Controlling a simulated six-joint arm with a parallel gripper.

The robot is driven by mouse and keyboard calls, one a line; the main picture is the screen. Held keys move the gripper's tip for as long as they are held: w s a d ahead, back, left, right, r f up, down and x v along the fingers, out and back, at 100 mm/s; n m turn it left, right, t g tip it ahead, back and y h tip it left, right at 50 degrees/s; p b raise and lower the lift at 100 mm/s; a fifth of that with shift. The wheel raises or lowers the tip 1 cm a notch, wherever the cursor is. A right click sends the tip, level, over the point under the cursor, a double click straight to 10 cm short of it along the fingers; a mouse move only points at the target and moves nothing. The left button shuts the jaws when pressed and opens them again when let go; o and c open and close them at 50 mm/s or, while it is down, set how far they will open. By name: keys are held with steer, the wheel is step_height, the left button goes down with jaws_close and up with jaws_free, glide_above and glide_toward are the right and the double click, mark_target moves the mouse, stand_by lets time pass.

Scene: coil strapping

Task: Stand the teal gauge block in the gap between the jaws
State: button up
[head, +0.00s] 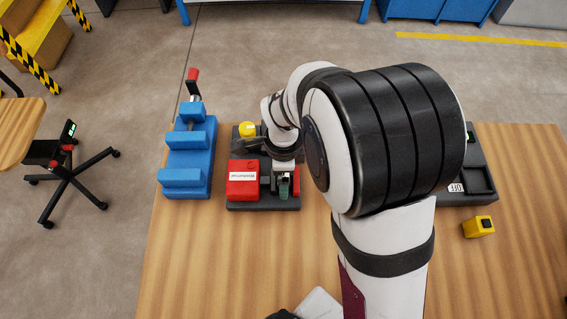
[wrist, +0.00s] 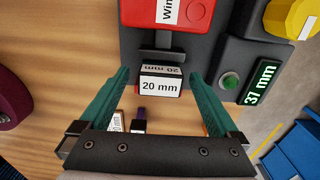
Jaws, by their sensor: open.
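My gripper (wrist: 165,82) is open in the wrist view, with its two teal fingers apart. A small block labelled 20 mm (wrist: 160,84) stands between the fingers, in front of the red block; contact is not clear, and its body colour is hard to tell. In the head view my gripper (head: 284,187) is low over the front right of the dark base, beside the red block (head: 243,180). The dark base (head: 262,205) carries the red block and a yellow knob (head: 247,129). A blue vise (head: 189,160) with a gap between its jaws stands to the left.
A display reading 37 mm (wrist: 263,80) and a green button (wrist: 230,82) sit at the right in the wrist view. The front left of the table is clear.

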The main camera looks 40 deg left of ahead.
step_height(320, 180, up, 16)
steer(key=f, duration=0.1)
steer(key=w+d+r+n, duration=0.1)
steer(key=w+d+r, duration=0.1)
steer(key=d, duration=0.5)
steer(key=w+d+r, duration=0.1)
steer(key=d, duration=0.7)
steer(key=s+d+f+n+y, duration=0.1)
steer(key=s+d+f+n, duration=0.1)
steer(key=s+d, duration=0.7)
steer(key=d, duration=0.4)
steer(key=shift+d+y, duration=0.4)
steer(key=shift+w, duration=0.1)
